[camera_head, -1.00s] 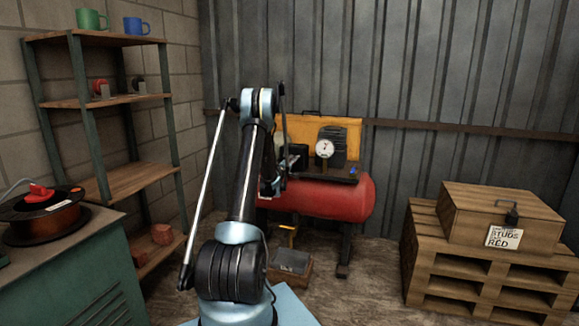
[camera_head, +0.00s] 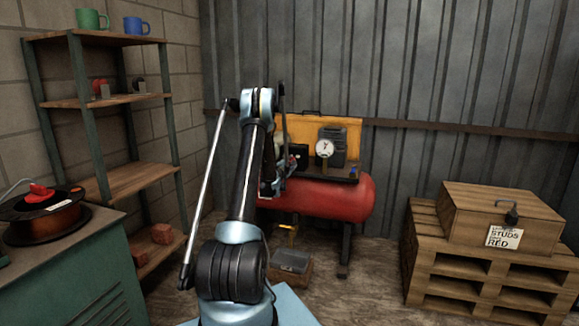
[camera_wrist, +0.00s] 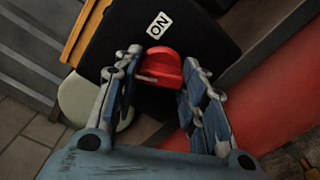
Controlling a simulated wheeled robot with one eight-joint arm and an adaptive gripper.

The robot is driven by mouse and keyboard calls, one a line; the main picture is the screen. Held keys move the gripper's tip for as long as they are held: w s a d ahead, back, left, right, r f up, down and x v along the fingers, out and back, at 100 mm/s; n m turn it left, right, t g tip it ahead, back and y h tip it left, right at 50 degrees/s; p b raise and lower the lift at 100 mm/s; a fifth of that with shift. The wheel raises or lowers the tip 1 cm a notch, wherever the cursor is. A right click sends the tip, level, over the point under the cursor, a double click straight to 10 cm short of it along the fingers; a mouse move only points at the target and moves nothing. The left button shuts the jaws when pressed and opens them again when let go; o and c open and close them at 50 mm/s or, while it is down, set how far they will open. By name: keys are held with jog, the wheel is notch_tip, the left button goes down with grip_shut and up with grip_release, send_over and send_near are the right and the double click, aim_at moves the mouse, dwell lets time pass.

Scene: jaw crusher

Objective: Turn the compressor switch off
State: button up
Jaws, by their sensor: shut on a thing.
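The compressor (camera_head: 335,198) stands against the back wall in the head view, with a red tank and a gauge (camera_head: 324,148) above it. In the wrist view the red switch knob (camera_wrist: 166,62) sits on a black panel (camera_wrist: 208,42) beside a white ON label (camera_wrist: 159,24). My gripper (camera_wrist: 160,78) has a finger on each side of the knob and is shut on it. In the head view my arm hides most of the gripper and the switch. I see no OFF label in the wrist view.
A yellow panel (camera_head: 342,124) stands behind the gauge. Shelves (camera_head: 140,181) and a green cabinet (camera_head: 85,262) are on the left. A wooden crate (camera_head: 468,218) on pallets is on the right. Open floor lies between the compressor and the pallets.

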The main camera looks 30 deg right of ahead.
jog(key=shift+w+a+n, duration=0.1)
jog(key=shift+n, duration=1.8)
jog(key=o, duration=1.1)
jog(key=shift+f, duration=0.1)
jog(key=shift+c, duration=0.2)
jog(key=v, duration=1.2)
